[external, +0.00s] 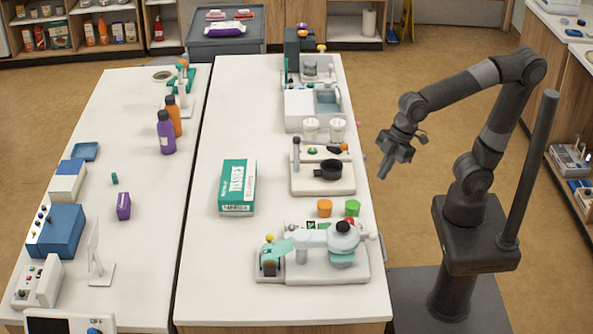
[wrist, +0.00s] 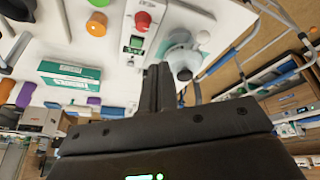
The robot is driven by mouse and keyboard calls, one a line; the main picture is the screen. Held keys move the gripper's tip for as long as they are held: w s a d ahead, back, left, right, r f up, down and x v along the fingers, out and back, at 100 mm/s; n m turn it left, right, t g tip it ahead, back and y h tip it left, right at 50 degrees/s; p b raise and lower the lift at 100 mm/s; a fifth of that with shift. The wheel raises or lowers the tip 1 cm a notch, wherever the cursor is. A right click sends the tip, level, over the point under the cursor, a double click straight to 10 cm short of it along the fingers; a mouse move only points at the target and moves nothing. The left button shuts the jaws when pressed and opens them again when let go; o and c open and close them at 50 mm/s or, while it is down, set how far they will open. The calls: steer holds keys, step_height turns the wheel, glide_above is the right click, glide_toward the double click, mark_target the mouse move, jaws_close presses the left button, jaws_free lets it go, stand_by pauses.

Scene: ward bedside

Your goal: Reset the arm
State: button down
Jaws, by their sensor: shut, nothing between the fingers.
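My gripper (external: 385,165) hangs at the end of my raised arm, off the right edge of the near table and above the floor in the external view. Its fingers point down and slightly left. In the wrist view the two fingers of my gripper (wrist: 158,88) are together with nothing between them. My gripper touches nothing. My arm is bent, with its elbow up at the right.
A second table (external: 130,110) stands left. Floor between table and arm is clear.

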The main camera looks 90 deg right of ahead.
steer(key=s+d+f+m+t+h, duration=0.1)
steer(key=s+d+m, duration=0.6)
steer(key=s+d, duration=0.3)
steer(key=d, duration=0.3)
steer(key=shift+d+f+t+h, duration=0.15)
steer(key=shift+d+t+h, duration=0.15)
steer(key=shift+h, duration=0.1)
steer(key=c, duration=2.2)
jaws_free()
